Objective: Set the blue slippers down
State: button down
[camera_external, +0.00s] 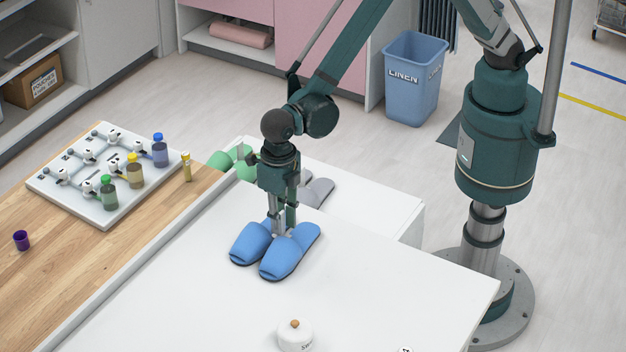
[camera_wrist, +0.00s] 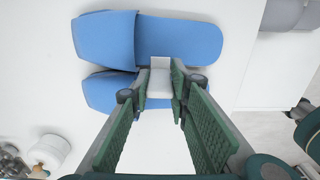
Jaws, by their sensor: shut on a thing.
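The pair of blue slippers (camera_external: 285,256) is side by side at the far edge of the white surface (camera_external: 200,290). They also show in the wrist view (camera_wrist: 180,38). My gripper (camera_external: 283,226) points down above them, and its fingers are shut on a pale block between the slippers' inner sides, which appears to be part of the pair. In the wrist view my gripper (camera_wrist: 160,90) has green pads on both sides of this block. The slippers look level and at or very near the surface; I cannot tell whether they touch it.
A white lidded pot (camera_external: 295,337) stands near the front. Grey slippers (camera_external: 318,190) and green slippers (camera_external: 222,160) lie on a lower white shelf behind. A rack with bottles (camera_external: 105,175) and a purple cup (camera_external: 21,240) are on the wooden counter. White surface around the slippers is clear.

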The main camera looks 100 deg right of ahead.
jog(key=shift+f, duration=0.15)
jog(key=c, duration=2.2)
grip_release()
jog(key=shift+o, duration=0.2)
notch_tip(320, 180, up, 12)
jog(key=shift+r, duration=0.15)
